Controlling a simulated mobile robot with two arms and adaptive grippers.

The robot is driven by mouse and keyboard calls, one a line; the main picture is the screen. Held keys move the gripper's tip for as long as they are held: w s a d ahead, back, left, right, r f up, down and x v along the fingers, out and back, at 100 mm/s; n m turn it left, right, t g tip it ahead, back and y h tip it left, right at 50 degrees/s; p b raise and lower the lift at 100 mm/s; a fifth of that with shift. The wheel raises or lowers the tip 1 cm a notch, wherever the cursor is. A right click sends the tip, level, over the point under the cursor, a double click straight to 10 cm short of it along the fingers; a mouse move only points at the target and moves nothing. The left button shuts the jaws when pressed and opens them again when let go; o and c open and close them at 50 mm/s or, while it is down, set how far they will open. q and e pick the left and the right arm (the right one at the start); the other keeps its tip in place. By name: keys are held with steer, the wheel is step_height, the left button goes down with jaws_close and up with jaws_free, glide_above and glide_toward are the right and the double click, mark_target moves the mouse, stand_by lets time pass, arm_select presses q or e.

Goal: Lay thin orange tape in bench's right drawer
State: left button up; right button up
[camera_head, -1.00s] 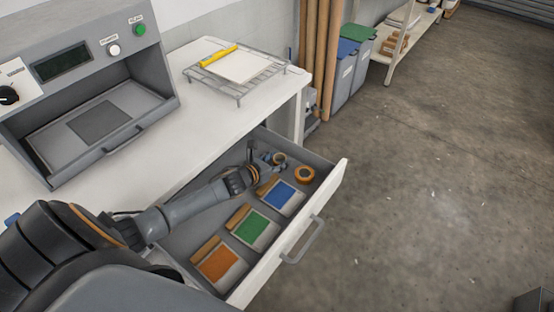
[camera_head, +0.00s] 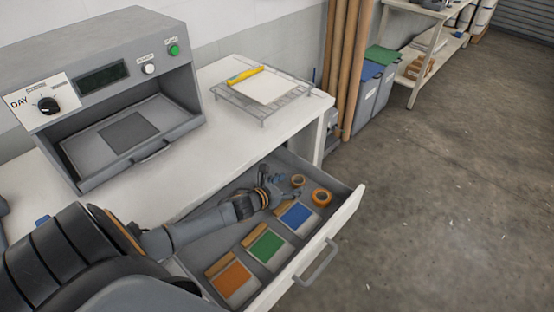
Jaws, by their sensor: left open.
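The bench's right drawer (camera_head: 340,215) is pulled open under the white bench top. Inside it, at the far end, lie two orange tape rolls. The smaller, thinner-looking orange tape (camera_head: 298,181) lies just beyond my left gripper's fingers. The larger orange tape (camera_head: 322,197) lies to its right. My left gripper (camera_head: 284,190) is inside the drawer, open, with its fingers close to the smaller roll and apparently not around it. Small blue parts show at the fingers. My right gripper is not in view.
The drawer also holds blue (camera_head: 297,215), green (camera_head: 266,246) and orange (camera_head: 232,279) cards in a row. A wire rack (camera_head: 263,111) with a white sheet and yellow tool stands on the bench, right of the grey press (camera_head: 115,75). Floor at right is clear.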

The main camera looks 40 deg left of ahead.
arm_select(q)
steer(key=p+v, duration=0.3)
steer(key=v, duration=0.4)
steer(key=shift+r, duration=0.15)
steer(key=shift+s+r+p, duration=0.15)
steer(key=shift+s+p, duration=0.2)
steer(key=shift+s, duration=0.25)
